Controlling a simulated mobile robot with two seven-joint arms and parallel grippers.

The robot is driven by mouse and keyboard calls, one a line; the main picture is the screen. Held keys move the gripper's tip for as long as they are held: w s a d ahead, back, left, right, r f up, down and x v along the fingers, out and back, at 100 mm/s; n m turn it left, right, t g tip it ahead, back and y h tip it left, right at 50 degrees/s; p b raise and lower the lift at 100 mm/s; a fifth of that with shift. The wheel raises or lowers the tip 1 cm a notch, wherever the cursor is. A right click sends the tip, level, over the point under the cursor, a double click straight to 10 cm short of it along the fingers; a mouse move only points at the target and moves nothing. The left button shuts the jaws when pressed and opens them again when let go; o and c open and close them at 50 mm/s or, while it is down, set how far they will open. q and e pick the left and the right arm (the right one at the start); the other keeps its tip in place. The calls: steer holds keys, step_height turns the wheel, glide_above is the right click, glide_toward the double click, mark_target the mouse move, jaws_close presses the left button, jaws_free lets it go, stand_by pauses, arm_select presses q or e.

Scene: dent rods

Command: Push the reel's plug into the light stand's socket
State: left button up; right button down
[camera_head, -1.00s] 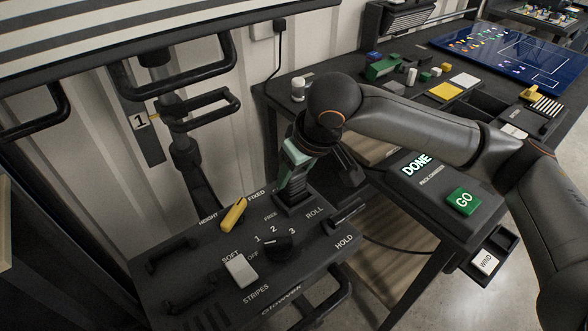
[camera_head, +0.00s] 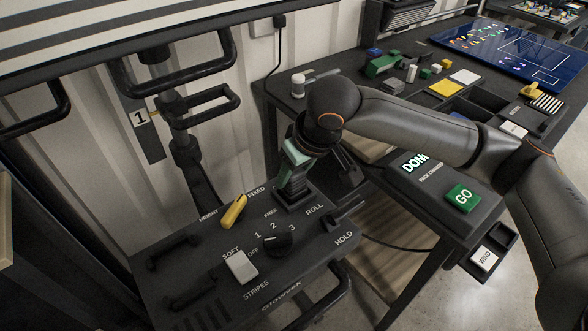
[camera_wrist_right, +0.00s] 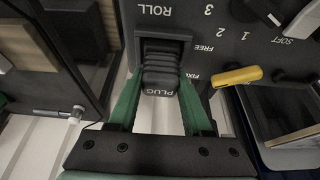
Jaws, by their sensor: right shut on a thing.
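My right gripper (camera_head: 293,178) has green fingers and points down at the black panel of the light stand (camera_head: 205,270). In the right wrist view its fingers (camera_wrist_right: 159,95) are shut on the sides of the plug (camera_wrist_right: 159,76), a black ribbed block marked PLUG. The plug's front end is at the socket (camera_wrist_right: 166,39), a square black collar beside the word ROLL. The socket also shows under the gripper in the head view (camera_head: 295,203). How deep the plug sits is hidden. My left gripper is not in view.
A yellow lever (camera_head: 233,211), a black knob (camera_head: 278,239) and a white rocker (camera_head: 241,267) stand on the panel near the socket. A bench with a green GO button (camera_head: 462,197) is to the right. Black handle bars (camera_head: 200,103) rise behind.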

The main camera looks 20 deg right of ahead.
steer(key=shift+f, duration=0.15)
steer(key=shift+c, duration=1.3)
jaws_free()
